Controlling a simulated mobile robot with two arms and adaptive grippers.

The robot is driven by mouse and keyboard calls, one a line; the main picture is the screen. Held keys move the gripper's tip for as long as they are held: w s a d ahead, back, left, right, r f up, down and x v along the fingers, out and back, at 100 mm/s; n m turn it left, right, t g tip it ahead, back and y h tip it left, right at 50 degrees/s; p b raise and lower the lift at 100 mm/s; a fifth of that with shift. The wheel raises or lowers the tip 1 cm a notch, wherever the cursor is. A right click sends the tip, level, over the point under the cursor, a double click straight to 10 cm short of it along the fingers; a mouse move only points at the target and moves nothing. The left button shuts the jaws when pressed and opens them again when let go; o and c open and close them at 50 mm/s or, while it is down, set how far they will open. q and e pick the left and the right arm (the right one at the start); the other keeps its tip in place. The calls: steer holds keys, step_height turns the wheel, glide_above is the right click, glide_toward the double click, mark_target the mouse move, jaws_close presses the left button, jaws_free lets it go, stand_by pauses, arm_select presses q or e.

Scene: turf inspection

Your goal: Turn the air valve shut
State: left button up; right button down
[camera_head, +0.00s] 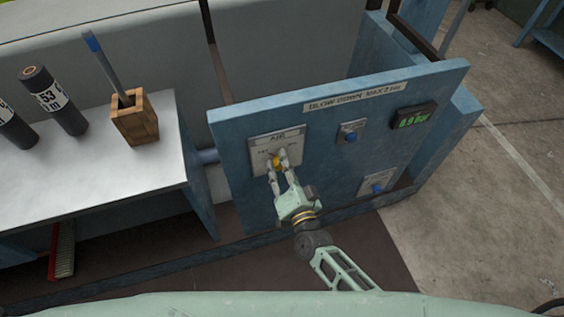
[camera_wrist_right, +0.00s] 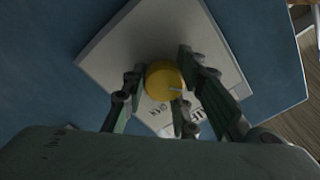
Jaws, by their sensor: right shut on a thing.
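The air valve is a round yellow knob (camera_head: 277,161) on a pale plate (camera_head: 262,143) marked AIR, fixed to the blue panel (camera_head: 237,187). My right gripper (camera_head: 278,166) reaches up to it from below, with its fingers on either side of the knob. A small pale mark shows on the knob's face. The fingers and hand hide part of the plate's lettering. My left gripper is not in view.
A white table (camera_head: 95,180) at left holds a wooden holder (camera_head: 135,121) and dark cylinders (camera_head: 52,99). A red brush (camera_head: 62,250) stands below.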

steer(key=shift+s+d+f+n, duration=0.15)
steer(key=shift+f+n, duration=0.25)
steer(key=shift+n, duration=0.3)
steer(key=c, duration=2.5)
jaws_free()
steer(key=shift+d, duration=0.15)
steer(key=shift+c, duration=0.2)
steer(key=o, duration=1)
steer(key=shift+r, duration=0.1)
steer(key=shift+r, duration=0.15)
steer(key=v, duration=1.1)
steer(key=shift+s, duration=0.35)
steer(key=shift+d+r, duration=0.1)
